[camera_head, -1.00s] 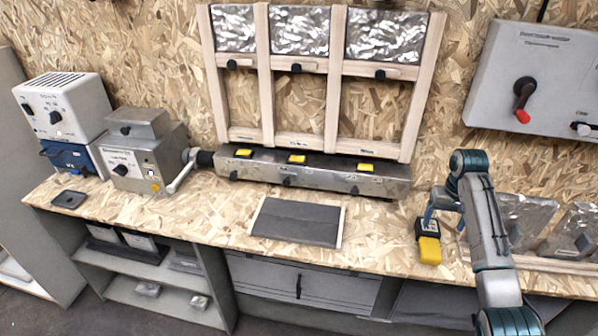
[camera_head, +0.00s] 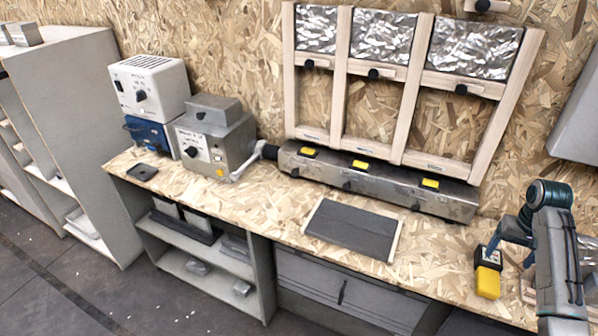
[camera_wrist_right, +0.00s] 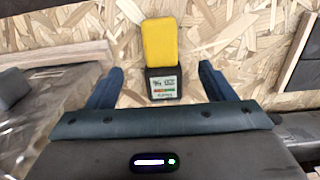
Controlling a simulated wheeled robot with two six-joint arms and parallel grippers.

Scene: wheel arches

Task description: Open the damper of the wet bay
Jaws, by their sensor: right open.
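A steel duct box (camera_head: 400,193) runs along the foot of a wooden frame with three bays (camera_head: 395,85). It has yellow tags on top and small black knobs on its front; the labels are too small to read, so I cannot tell which bay is wet. A yellow and black meter (camera_head: 488,275) lies on the bench. My right gripper (camera_head: 510,238) is open just above it. In the right wrist view the meter (camera_wrist_right: 160,45) lies between the spread fingers (camera_wrist_right: 158,88), apart from both. My left gripper is not in view.
A dark mat (camera_head: 352,230) lies on the bench before the duct box. A grey control box (camera_head: 215,145) joins the duct at its left. A white unit (camera_head: 150,87) stands on a blue box (camera_head: 148,133) further left. Bare bench lies between mat and meter.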

